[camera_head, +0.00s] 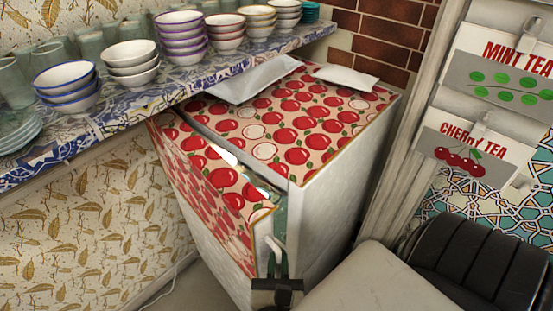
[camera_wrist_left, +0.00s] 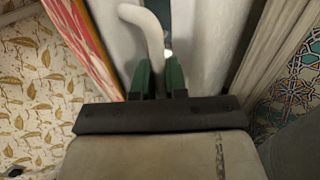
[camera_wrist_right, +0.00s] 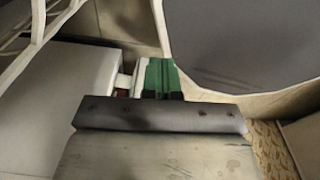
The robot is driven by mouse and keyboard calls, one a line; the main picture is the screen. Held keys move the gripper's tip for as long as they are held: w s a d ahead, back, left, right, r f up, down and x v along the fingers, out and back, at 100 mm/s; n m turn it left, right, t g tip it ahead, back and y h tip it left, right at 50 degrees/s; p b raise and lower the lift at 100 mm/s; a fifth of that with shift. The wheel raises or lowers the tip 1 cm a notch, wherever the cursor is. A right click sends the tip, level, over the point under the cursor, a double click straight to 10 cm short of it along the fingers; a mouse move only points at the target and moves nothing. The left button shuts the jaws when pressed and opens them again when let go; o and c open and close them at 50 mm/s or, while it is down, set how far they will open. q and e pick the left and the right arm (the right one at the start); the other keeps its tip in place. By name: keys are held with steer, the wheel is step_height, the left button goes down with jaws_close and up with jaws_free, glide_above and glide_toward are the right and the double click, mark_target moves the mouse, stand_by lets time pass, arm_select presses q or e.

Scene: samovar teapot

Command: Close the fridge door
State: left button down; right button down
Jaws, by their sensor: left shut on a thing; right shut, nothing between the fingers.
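The fridge (camera_head: 330,205) is a white cabinet with a red apple pattern on top. Its apple-patterned door (camera_head: 215,185) stands partly open on the left, with a gap between door and body. The white handle (camera_head: 273,246) is at the door's near edge; it also shows in the left wrist view (camera_wrist_left: 150,28). My left gripper (camera_head: 280,264) is at the handle, its green fingers (camera_wrist_left: 160,72) shut on it, though the contact is partly hidden. My right gripper (camera_wrist_right: 160,72) shows only in the right wrist view, with its green fingers shut and empty.
A blue-tiled shelf (camera_head: 130,118) with several bowls and cups overhangs at the left. Packets lie on the fridge top. A brick wall (camera_head: 375,45) is behind, and tea signs (camera_head: 470,150) hang at the right. Free floor shows little, left of the door.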

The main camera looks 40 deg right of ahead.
arm_select(q)
steer(key=shift+f, duration=0.15)
steer(key=c, duration=1.2)
jaws_free()
steer(key=v, duration=1.1)
steer(key=shift+w, duration=0.1)
